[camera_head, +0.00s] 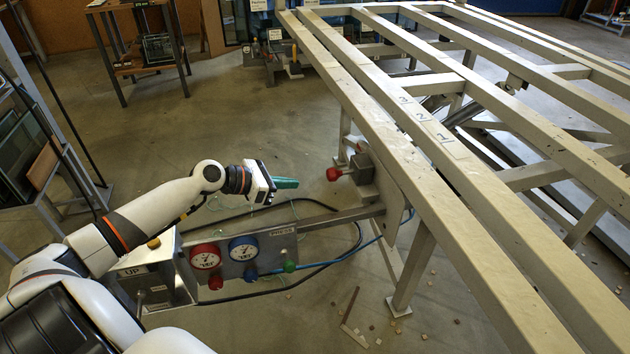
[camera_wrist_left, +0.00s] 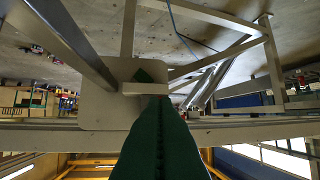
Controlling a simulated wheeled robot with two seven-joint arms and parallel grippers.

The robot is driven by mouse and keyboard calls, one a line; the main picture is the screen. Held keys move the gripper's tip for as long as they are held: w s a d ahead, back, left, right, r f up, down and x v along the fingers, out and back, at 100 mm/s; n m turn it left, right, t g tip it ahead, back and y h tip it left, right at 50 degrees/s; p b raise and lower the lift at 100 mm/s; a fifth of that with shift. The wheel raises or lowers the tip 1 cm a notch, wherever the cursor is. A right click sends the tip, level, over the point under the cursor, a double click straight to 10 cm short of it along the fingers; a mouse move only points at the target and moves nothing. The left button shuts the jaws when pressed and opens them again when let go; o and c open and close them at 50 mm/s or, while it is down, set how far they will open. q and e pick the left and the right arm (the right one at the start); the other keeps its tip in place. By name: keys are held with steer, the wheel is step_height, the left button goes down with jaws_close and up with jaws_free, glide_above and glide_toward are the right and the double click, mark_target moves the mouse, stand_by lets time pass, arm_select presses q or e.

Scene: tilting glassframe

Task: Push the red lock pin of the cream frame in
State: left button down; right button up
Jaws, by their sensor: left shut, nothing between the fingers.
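The red lock pin (camera_head: 333,174) shows as a round red knob on a grey block at the near side of the cream frame (camera_head: 440,165). My left gripper (camera_head: 287,183) has green fingers, shut and empty, pointing right toward the knob. In the head view a gap shows between the fingertips and the knob. In the left wrist view the shut green fingers (camera_wrist_left: 160,125) point at a pale plate (camera_wrist_left: 100,108) with a light bar. The pin cannot be made out clearly there; the fingers cover much of that spot. My right gripper is in neither view.
A control panel with a red gauge (camera_head: 205,256) and a blue gauge (camera_head: 243,248) stands below my left arm. Its rail (camera_head: 335,219) runs right to the frame. Hoses and small scraps lie on the floor. The floor behind the gripper is mostly clear.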

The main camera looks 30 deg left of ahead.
mark_target(329, 176)
arm_select(q)
steer(key=w+d+f+b, duration=0.1)
steer(key=w+d, duration=0.2)
steer(key=w, duration=0.3)
steer(key=shift+d, duration=0.4)
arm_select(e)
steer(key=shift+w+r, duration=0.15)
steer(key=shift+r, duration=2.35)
arm_select(q)
steer(key=shift+w, duration=0.15)
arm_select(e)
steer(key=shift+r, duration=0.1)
arm_select(q)
steer(key=shift+w+d+r+p, duration=0.2)
steer(key=shift+w+d+p, duration=0.35)
steer(key=shift+p, duration=0.7)
steer(key=shift+w+d+p, duration=0.4)
steer(key=shift+w+p, duration=0.15)
steer(key=shift+p, duration=0.45)
steer(key=shift+d+f, duration=0.1)
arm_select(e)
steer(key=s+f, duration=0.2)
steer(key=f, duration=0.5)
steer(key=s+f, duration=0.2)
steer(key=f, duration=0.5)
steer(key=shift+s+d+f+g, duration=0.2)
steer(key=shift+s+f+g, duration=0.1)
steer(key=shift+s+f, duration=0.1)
arm_select(q)
steer(key=shift+s, duration=0.1)
